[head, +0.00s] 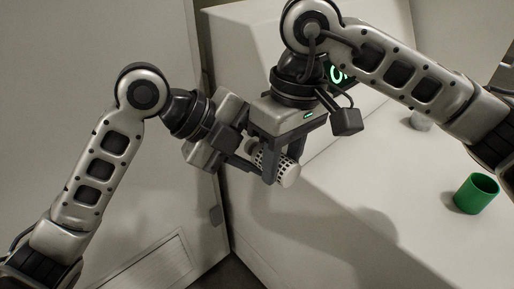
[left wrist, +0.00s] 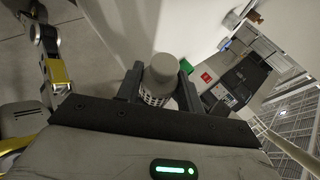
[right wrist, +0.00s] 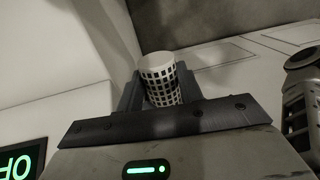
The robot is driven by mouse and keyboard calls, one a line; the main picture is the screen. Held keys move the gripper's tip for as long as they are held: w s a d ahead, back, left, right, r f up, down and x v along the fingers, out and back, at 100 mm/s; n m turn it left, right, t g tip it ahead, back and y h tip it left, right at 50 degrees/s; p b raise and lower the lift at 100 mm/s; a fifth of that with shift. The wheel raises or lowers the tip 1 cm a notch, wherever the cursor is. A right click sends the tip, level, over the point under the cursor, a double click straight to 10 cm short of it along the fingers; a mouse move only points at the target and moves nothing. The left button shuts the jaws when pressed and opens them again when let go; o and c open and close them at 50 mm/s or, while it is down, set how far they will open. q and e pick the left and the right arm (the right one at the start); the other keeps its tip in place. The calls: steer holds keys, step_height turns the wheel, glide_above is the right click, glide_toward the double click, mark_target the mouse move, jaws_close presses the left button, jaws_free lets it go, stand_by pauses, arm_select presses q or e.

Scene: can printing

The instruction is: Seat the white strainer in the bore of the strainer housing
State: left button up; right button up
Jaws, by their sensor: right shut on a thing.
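The white strainer (head: 288,175) is a meshed cylinder with a pale end, tilted between my two grippers above the pale surface. My right gripper (head: 273,163) is shut on it, and in the right wrist view the strainer (right wrist: 160,80) shows between the fingers (right wrist: 160,90). My left gripper (head: 240,158) is close beside from the left. In the left wrist view the strainer (left wrist: 162,72) lies between its fingers (left wrist: 160,85), but I cannot tell whether they grip it. I cannot make out the strainer housing in any view.
A green cup (head: 476,194) stands on the pale surface at the right. A small grey round thing (head: 421,121) sits farther back, beside my right arm. A white panel (head: 125,120) stands behind my left arm. The pale surface (head: 330,230) in front is clear.

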arm_select(q)
steer(key=shift+r, duration=0.1)
arm_select(e)
steer(key=o, duration=1.2)
steer(key=shift+c, duration=0.2)
